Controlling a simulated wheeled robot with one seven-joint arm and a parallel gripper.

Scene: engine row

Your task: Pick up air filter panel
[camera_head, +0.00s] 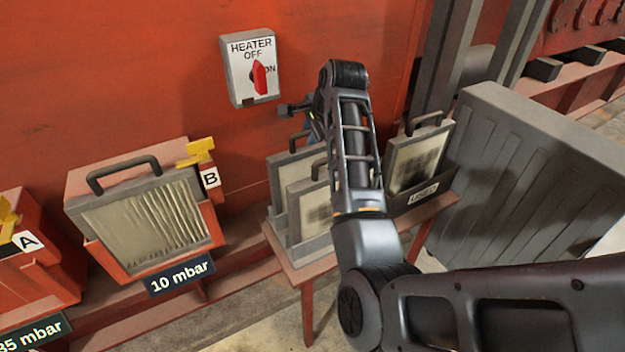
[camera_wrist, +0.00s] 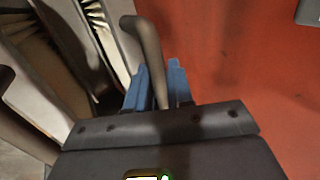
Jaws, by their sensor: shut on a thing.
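Two grey-framed air filter panels stand upright on a small red table, left of my arm in the head view: a rear one (camera_head: 283,179) and a front one (camera_head: 310,209), each with a dark handle on top. My gripper is mostly hidden behind my arm there; a bit of its blue fingers (camera_head: 314,125) shows by the rear panel's handle. In the wrist view the blue fingers of my gripper (camera_wrist: 158,85) are shut on a dark curved handle (camera_wrist: 148,45). It looks like the rear panel's handle. Whether that panel is lifted cannot be told.
Another panel with a dirty face (camera_head: 413,160) stands in a labelled holder (camera_head: 424,195) at the table's right. A large grey ribbed block (camera_head: 545,185) stands close on the right.

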